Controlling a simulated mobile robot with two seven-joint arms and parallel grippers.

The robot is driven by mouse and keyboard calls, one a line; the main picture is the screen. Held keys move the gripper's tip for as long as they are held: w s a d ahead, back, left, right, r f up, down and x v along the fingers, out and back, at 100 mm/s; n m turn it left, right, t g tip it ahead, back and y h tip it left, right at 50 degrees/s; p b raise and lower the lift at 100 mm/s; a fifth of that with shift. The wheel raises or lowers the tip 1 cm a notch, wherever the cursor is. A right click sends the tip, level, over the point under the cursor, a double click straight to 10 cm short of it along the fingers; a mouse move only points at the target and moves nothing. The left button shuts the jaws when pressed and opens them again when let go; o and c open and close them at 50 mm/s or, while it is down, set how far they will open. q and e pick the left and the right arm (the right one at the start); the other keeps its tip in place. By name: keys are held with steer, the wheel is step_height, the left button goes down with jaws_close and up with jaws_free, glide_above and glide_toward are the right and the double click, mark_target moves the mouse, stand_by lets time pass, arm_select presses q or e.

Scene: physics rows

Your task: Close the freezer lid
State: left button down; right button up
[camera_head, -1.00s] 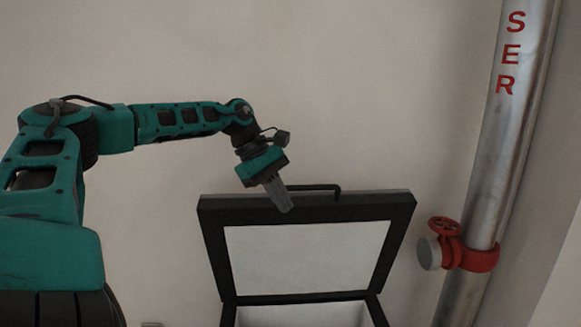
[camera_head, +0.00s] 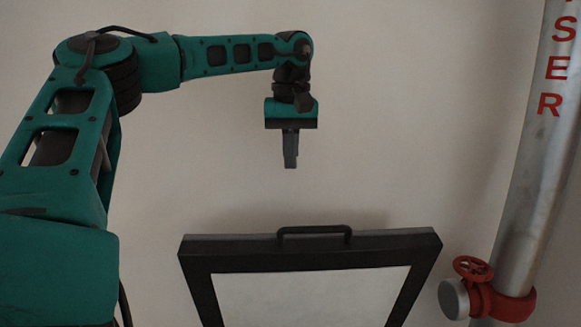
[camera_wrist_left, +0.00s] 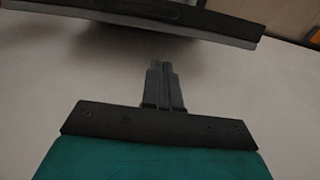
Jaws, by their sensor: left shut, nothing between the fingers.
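The freezer lid (camera_head: 311,249) stands raised in the head view, with a dark frame, a pale inner panel and a black handle (camera_head: 314,230) on its top edge. The lower part of the lid and the freezer body are out of the picture. My left gripper (camera_head: 290,166) is shut and empty, pointing down, above the lid's top edge and apart from it in the picture. In the left wrist view the shut fingers (camera_wrist_left: 161,64) point toward the lid's dark edge (camera_wrist_left: 150,22), with a gap between. My right gripper is not in view.
A silver pipe (camera_head: 540,180) with red letters stands at the right. A red valve (camera_head: 505,305) with a handwheel sits on it, to the right of the lid. A plain pale wall (camera_head: 400,110) is behind. The space around my left gripper looks clear.

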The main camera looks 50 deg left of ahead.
arm_select(q)
glide_above(290, 244)
steer(key=w+a, duration=0.2)
step_height(290, 244, down, 8)
steer(key=shift+s+d+f, duration=0.35)
steer(key=shift+f, duration=0.25)
steer(key=shift+s+d+f, duration=0.3)
steer(key=shift+s+f, duration=0.05)
steer(key=shift+f, duration=0.2)
steer(key=shift+s+d+f, duration=0.2)
steer(key=shift+d+f, duration=0.1)
steer(key=shift+f, duration=0.05)
steer(key=shift+f+b, duration=0.1)
steer(key=shift+b, duration=0.2)
